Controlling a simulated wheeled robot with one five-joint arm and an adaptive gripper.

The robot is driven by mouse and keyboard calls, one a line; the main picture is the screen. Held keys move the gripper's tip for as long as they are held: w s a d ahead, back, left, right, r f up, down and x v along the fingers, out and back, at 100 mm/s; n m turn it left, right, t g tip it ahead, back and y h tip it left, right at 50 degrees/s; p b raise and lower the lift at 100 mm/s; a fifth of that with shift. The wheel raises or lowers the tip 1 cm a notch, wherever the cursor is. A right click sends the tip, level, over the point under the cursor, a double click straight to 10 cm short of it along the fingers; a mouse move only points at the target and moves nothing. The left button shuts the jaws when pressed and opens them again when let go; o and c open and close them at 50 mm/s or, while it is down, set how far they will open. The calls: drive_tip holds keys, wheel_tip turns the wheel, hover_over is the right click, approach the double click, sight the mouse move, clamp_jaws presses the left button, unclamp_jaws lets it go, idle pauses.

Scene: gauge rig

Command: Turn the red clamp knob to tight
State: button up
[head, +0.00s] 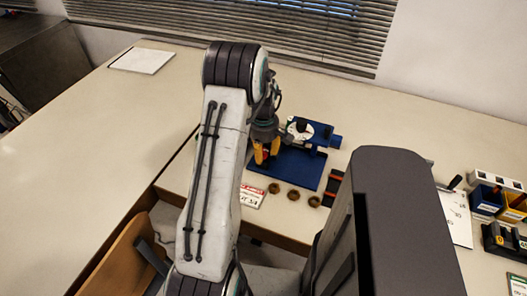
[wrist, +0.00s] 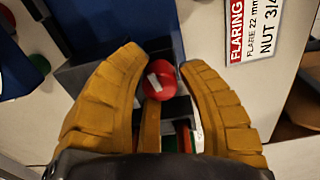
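The red clamp knob (wrist: 168,86), round with a pale mark on its top, shows in the wrist view between the tips of my gripper. In the head view my gripper (head: 265,152) is over the left part of the blue rig plate (head: 300,168).
A round white dial (head: 300,128) stands at the rig's back. Several brown rings (head: 293,195) lie in front of the plate. A red-and-white label (wrist: 254,30) is beside the rig. Bins (head: 487,198) stand at the far right. The table's left side is mostly clear.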

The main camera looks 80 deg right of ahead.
clamp_jaws()
drive_tip(key=shift+f+m+b, duration=0.3)
drive_tip(key=shift+b, duration=0.75)
drive_tip(key=shift+a+r+m+b, duration=0.1)
drive_tip(key=shift+r+m+b, duration=0.1)
drive_tip(key=shift+m+b, duration=0.5)
drive_tip(key=shift+o, duration=2.3)
unclamp_jaws()
drive_tip(key=shift+r, duration=0.1)
drive_tip(key=shift+d+r, duration=0.15)
drive_tip(key=shift+d, duration=0.05)
drive_tip(key=shift+r+p, duration=0.1)
drive_tip(key=shift+p, duration=0.4)
